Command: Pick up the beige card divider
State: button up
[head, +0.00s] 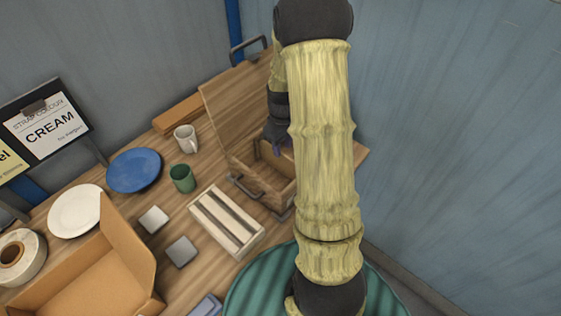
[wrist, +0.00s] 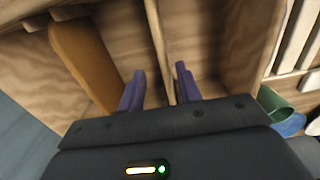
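In the wrist view, a thin pale beige panel (wrist: 158,45), which looks like the card divider, stands on edge inside a wooden box (wrist: 222,50). My gripper (wrist: 160,72) is open, with one purple finger on each side of this panel. The right finger is close to it; I cannot tell whether it touches. The left finger has a wider gap. In the head view, my gripper (head: 274,146) reaches down into the open wooden box (head: 262,182), and my arm hides part of the box.
An orange-brown panel (wrist: 82,55) stands left of the fingers in the wrist view. In the head view, a slatted rack (head: 227,220), green cup (head: 182,178), white mug (head: 186,138), blue plate (head: 134,170) and open cardboard box (head: 128,252) lie left of the wooden box.

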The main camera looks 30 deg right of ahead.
jog(key=p, duration=0.2)
send_over(280, 172)
jog(key=shift+w+d+f, duration=0.1)
jog(key=shift+d+f, duration=0.05)
jog(key=shift+f, duration=1.15)
jog(key=shift+w+d+f, duration=0.1)
jog(key=shift+f, duration=1.2)
jog(key=shift+c, duration=0.4)
grip_shut()
